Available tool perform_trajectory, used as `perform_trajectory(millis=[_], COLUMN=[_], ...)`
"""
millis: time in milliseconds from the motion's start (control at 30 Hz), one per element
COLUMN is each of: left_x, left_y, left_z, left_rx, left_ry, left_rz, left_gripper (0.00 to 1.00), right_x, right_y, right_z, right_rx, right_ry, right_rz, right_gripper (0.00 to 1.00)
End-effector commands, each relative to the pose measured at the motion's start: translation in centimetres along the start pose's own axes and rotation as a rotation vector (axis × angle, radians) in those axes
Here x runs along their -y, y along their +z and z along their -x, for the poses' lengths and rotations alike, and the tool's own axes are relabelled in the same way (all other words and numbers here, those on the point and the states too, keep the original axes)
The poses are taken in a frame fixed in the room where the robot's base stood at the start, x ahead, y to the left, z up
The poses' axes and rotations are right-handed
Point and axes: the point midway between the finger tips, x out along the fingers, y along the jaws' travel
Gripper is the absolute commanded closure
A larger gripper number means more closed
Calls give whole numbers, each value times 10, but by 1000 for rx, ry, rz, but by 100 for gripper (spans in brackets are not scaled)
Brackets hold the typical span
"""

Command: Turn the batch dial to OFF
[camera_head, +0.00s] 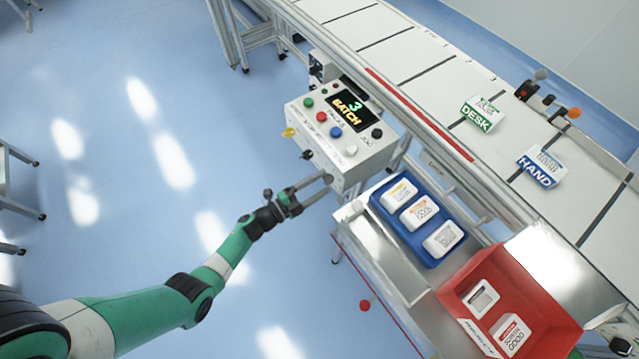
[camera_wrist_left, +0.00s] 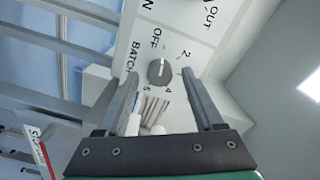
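The batch dial (camera_wrist_left: 158,71) is a small round grey knob with a pale line across it, on a white panel face in the left wrist view. OFF, BATCH and several numbers are printed around it. I cannot tell for sure which mark it points to. The control box (camera_head: 345,160) carries it on the side facing my left arm; the dial is hidden in the head view. The box's screen (camera_head: 348,107) reads 3 BATCH. My left gripper (camera_head: 328,186) is open and empty at that side, its fingertips on either side of the dial, apart from it. My right gripper is not in view.
Several coloured buttons, including a blue one (camera_head: 335,132), sit on the box's top. A blue tray (camera_head: 436,256) and a red bin (camera_head: 462,290) hold packs on a bench. A conveyor (camera_head: 420,75) runs behind. Open floor (camera_head: 110,200) lies left.

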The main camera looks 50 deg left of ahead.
Motion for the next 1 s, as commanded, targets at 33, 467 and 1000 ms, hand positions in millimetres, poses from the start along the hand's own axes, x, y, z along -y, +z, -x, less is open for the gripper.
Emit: perform_trajectory(millis=[33,467,1000], left_x=[0,3,0], left_y=[0,0,0], left_z=[0,42,117], left_rx=[0,7,0], left_ry=[0,0,0], left_rz=[0,1,-1], left_gripper=[31,31,31], right_x=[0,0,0], right_y=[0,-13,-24], right_z=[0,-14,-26], right_rx=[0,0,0], right_ry=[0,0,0], right_rz=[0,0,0], right_gripper=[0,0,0])
